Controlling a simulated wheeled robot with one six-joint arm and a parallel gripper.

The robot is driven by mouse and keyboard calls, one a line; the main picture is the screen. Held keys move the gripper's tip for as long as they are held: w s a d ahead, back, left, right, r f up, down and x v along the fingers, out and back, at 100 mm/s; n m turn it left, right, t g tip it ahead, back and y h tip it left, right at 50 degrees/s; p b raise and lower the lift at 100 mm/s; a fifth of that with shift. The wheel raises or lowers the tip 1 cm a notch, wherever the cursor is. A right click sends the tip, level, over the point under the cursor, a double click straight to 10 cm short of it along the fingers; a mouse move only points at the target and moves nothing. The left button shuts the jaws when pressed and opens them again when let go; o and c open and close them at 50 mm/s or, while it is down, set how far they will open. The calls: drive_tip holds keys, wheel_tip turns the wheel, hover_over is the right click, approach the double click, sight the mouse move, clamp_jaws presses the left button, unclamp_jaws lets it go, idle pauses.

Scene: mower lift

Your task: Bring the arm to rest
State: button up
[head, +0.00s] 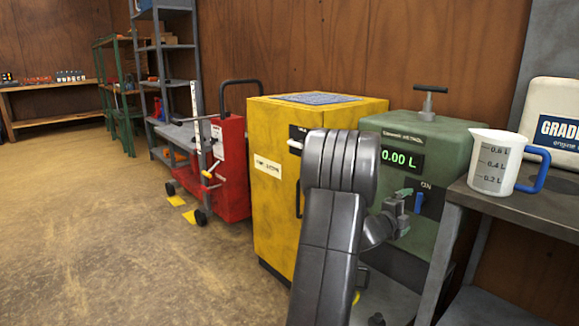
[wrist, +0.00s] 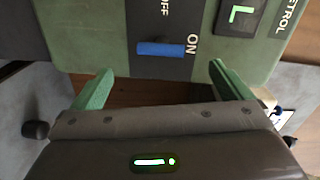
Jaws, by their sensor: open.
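My gripper (wrist: 155,88) shows in the wrist view with its two green fingers spread wide apart and nothing between them. It faces the front of the green petrol dispenser (wrist: 90,30), just below a blue switch (wrist: 161,49) beside the word ON. In the head view my grey arm reaches forward to the dispenser (head: 440,133), and my gripper (head: 404,196) is partly hidden behind the arm at the switch panel. The blue switch (head: 418,203) shows close to the gripper. The dispenser's display reads 0.00 L.
A yellow cabinet (head: 275,205) stands left of the dispenser. A red wheeled machine (head: 232,165) is farther left. At right, a grey bench (head: 520,208) holds a measuring jug (head: 492,165) and a white can (head: 556,105). The floor at left (head: 90,220) is clear.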

sight(417, 204)
drive_tip(key=b+x, duration=0.1)
drive_tip(key=x, duration=0.7)
drive_tip(key=shift+w+d, duration=0.25)
drive_tip(key=shift+w, duration=0.05)
